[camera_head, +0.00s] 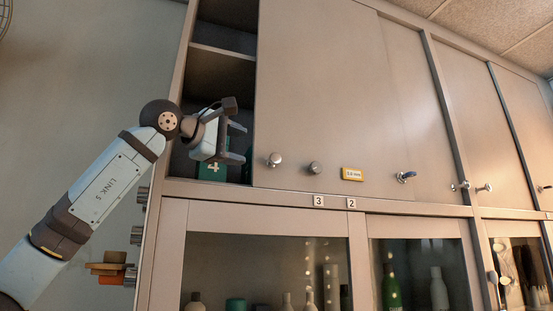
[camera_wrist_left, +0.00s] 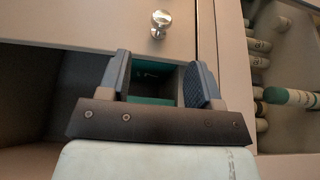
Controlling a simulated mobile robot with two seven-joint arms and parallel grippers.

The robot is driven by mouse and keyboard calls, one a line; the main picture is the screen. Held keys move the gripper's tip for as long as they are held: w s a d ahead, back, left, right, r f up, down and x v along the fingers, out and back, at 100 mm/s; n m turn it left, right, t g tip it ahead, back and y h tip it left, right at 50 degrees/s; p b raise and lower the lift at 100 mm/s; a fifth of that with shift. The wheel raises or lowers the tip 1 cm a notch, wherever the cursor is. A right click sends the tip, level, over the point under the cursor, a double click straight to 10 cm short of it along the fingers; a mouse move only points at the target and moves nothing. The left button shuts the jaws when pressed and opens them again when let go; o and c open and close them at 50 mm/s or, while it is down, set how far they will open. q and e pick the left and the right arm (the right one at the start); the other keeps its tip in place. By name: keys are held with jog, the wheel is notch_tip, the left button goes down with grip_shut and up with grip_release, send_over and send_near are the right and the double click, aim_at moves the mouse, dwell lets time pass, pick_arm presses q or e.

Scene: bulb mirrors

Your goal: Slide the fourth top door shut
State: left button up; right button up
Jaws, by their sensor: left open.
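The upper cabinet has large sliding doors; no number on a door itself is readable, so I cannot tell for sure which is the fourth. The leftmost door (camera_head: 320,90) stands to the right of an open shelf bay (camera_head: 222,75). It has a round knob (camera_head: 274,160) near its lower left edge, and a knob (camera_wrist_left: 160,20) also shows in the left wrist view. My left gripper (camera_head: 240,143) is open and empty in front of the open bay, left of the knob. It also shows in the left wrist view (camera_wrist_left: 158,77). My right gripper is not in view.
A green box (camera_head: 212,168) with a white mark sits in the open bay behind my gripper. A second knob (camera_head: 314,168), a yellow label (camera_head: 352,174) and a blue-tinted handle (camera_head: 406,177) are further right. Number plates 3 (camera_head: 318,202) and 2 (camera_head: 351,202) sit below. Glass-fronted cabinets hold bottles.

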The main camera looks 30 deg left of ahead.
aim_at(270, 158)
pick_arm(q)
jog(key=p+x, duration=0.1)
jog(key=x, duration=1)
jog(key=shift+w+d+f+p, duration=0.15)
jog(key=shift+w+p, duration=0.15)
jog(key=shift+s, duration=0.1)
grip_shut()
